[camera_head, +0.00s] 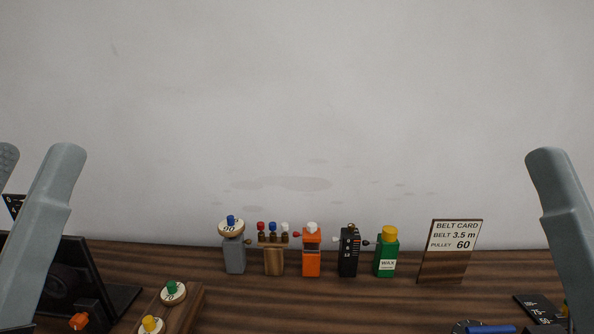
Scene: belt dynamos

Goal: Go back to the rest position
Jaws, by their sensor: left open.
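My left gripper (37,156) is at the far left, raised in front of the bench. Its two grey fingers stand apart with nothing between them; one is cut by the frame edge. At the far right a single grey finger-like piece of my right arm (562,225) shows. The rest of that side is out of frame, so its jaw state is not visible. Neither side touches any object in view.
Along the bench (340,300) stand a grey block with a disc (235,255), wooden rack (273,260), orange block (311,258), black block (348,258), green wax bottle (386,257) and belt card (450,255). A black device (75,275) and pulley tray (185,310) are left.

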